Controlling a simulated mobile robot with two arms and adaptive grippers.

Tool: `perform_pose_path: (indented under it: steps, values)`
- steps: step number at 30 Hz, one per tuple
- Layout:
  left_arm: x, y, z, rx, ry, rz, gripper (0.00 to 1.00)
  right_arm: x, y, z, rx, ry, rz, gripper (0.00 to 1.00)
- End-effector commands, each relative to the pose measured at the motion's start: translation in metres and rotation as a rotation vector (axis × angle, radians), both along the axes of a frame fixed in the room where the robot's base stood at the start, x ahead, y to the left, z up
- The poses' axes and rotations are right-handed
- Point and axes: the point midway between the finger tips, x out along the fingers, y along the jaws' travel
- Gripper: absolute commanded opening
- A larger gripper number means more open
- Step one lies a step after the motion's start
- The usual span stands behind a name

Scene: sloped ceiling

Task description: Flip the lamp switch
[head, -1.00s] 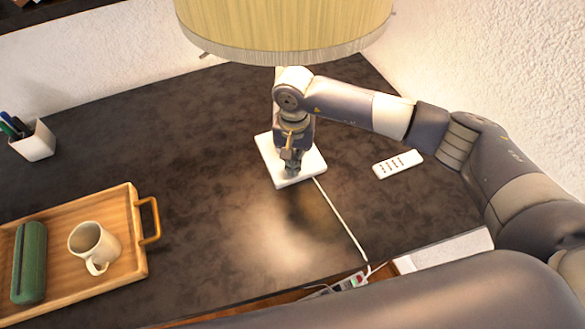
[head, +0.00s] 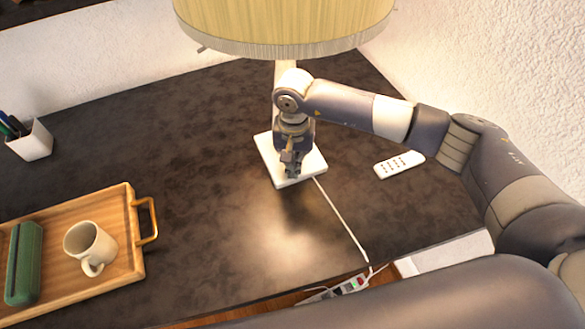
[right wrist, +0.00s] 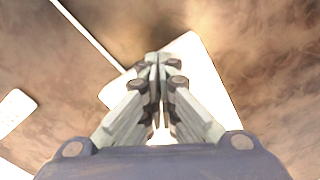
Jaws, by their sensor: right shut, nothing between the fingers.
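The lamp has a yellow pleated shade (head: 285,25) at the top of the head view and a square white base (head: 270,163) on the dark table. The lamp gives off light; a bright patch lies on the table in front of the base. My right gripper (head: 291,174) points down over the front of the base, shut and empty. In the right wrist view its closed fingertips (right wrist: 156,58) are over the white base (right wrist: 196,70). I cannot tell whether the tips touch it. The switch itself is not visible, perhaps hidden by the gripper. My left gripper is not in view.
A white remote (head: 399,164) lies right of the base. A white cord (head: 342,220) runs from the base to a power strip (head: 350,285) at the table's front edge. A wooden tray (head: 125,262) with a mug (head: 88,245) and green case (head: 25,262) is at left, near a pen cup (head: 32,140).

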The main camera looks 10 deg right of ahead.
Motion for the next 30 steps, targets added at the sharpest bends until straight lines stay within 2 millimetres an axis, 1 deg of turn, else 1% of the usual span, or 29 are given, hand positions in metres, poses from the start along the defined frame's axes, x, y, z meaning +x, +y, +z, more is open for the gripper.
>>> perform_pose_path:
  steps: [11, 16, 20, 30]
  values:
    - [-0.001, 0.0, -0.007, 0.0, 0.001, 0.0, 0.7, 0.0, 0.0, -0.007, 0.0, 0.0, 0.0, 0.0]
    - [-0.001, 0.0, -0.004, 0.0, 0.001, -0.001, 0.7, 0.0, 0.0, -0.004, -0.001, 0.001, 0.0, 0.0]
    - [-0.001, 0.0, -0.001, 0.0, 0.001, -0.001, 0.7, 0.0, 0.0, 0.005, 0.0, 0.001, 0.0, 0.0]
    - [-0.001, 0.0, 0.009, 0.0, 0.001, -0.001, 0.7, 0.0, 0.0, 0.033, 0.0, -0.001, 0.0, 0.0]
